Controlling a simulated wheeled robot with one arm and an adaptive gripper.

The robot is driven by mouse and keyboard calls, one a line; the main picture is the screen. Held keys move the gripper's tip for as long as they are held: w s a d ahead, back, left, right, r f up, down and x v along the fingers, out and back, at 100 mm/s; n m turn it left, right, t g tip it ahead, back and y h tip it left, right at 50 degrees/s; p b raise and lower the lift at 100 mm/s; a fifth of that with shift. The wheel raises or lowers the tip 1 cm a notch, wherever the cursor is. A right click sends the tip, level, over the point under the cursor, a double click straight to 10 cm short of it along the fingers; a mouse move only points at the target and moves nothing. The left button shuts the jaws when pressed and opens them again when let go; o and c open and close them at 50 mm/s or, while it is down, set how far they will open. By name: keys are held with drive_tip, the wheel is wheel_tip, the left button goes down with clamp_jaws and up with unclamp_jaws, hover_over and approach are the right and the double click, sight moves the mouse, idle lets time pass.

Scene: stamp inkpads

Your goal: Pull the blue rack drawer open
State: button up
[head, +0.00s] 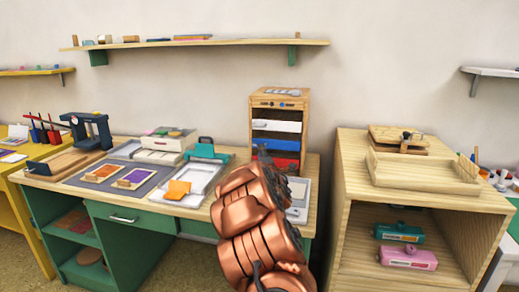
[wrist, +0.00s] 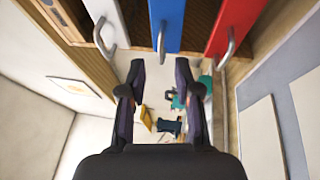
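The wooden rack (head: 306,125) stands at the back right of the desk with white, blue and red drawers stacked in it. The blue drawer (head: 280,144) sits between the white drawer (head: 277,126) above and the red one below; my arm partly covers the lower rack. In the wrist view the blue drawer (wrist: 170,22) is top centre, with its metal handle (wrist: 161,42) pointing towards me. My gripper (wrist: 160,68) is open and empty. Its fingertips lie on either side of the handle's line, just short of the handle or level with it; I cannot tell which.
The white drawer's handle (wrist: 102,35) and the red drawer's handle (wrist: 228,50) flank the fingers. On the desk (head: 226,150) are a grey-white tray (head: 198,182) and stamp pads. A wooden cabinet (head: 345,215) stands close on the right.

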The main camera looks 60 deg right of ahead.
drive_tip(key=shift+x, duration=2.35)
drive_tip(key=shift+f, duration=0.1)
clamp_jaws()
